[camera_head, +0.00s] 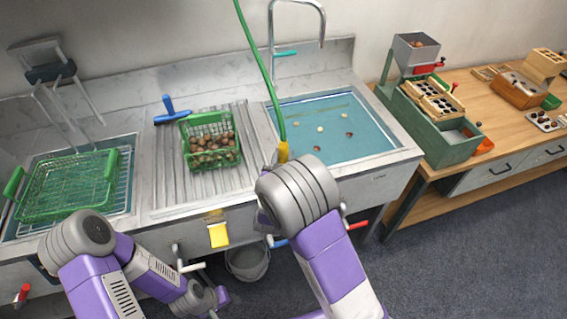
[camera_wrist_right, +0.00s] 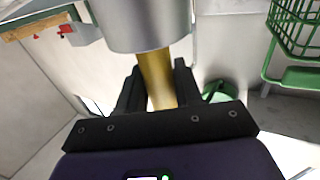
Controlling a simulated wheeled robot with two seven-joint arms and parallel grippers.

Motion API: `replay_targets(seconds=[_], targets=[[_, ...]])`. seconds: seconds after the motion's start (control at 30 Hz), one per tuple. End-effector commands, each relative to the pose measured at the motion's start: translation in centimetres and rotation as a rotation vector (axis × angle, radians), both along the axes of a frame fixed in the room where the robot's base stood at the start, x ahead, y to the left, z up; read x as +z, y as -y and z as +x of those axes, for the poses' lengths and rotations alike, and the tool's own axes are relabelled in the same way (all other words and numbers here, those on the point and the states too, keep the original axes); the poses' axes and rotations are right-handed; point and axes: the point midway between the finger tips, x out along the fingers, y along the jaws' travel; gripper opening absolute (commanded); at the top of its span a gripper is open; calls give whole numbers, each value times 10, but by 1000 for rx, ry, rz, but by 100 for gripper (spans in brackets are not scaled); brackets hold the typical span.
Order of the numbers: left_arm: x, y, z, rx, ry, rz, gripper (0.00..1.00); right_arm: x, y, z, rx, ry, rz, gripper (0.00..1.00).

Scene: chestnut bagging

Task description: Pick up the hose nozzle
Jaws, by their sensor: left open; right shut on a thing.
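The hose nozzle (camera_head: 283,152) is yellow and sits at the lower end of a green hose (camera_head: 262,62) that hangs down from above. My right gripper (camera_wrist_right: 157,85) is shut on the yellow nozzle (camera_wrist_right: 156,72), with a dark finger on each side of it in the right wrist view. In the head view the grey joint of my right arm hides the right fingers and the nozzle's lower end, by the near left corner of the water basin. My left gripper (camera_head: 222,297) is low in front of the counter, apart from the nozzle; its fingers are hard to make out.
The blue basin (camera_head: 390,151) holds water and several floating chestnuts. A green basket (camera_head: 187,160) of chestnuts and a blue scraper (camera_head: 172,111) rest on the drainboard. A green rack (camera_head: 117,170) is at left. A bucket (camera_head: 247,268) stands below. A wooden bench (camera_head: 410,205) with a machine is right.

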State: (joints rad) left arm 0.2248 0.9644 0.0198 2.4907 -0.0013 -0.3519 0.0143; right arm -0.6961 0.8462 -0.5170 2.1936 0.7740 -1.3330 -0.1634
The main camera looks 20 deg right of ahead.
Motion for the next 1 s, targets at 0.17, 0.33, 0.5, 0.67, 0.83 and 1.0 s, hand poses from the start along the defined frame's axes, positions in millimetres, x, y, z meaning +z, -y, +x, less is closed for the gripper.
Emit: replay_targets(seconds=[0.17,0.33,0.5,0.67,0.83,1.0], targets=[[2,0,0,0,0,0,43,6,0,0,0,2,1,0],[12,0,0,0,0,0,43,35,0,0,0,4,5,0],[23,0,0,0,0,0,43,70,0,0,1,4,5,0],[29,0,0,0,0,0,43,93,0,0,0,2,2,0],[31,0,0,0,0,0,43,101,0,0,0,0,1,0],[30,0,0,0,0,0,43,100,0,0,0,0,0,0]])
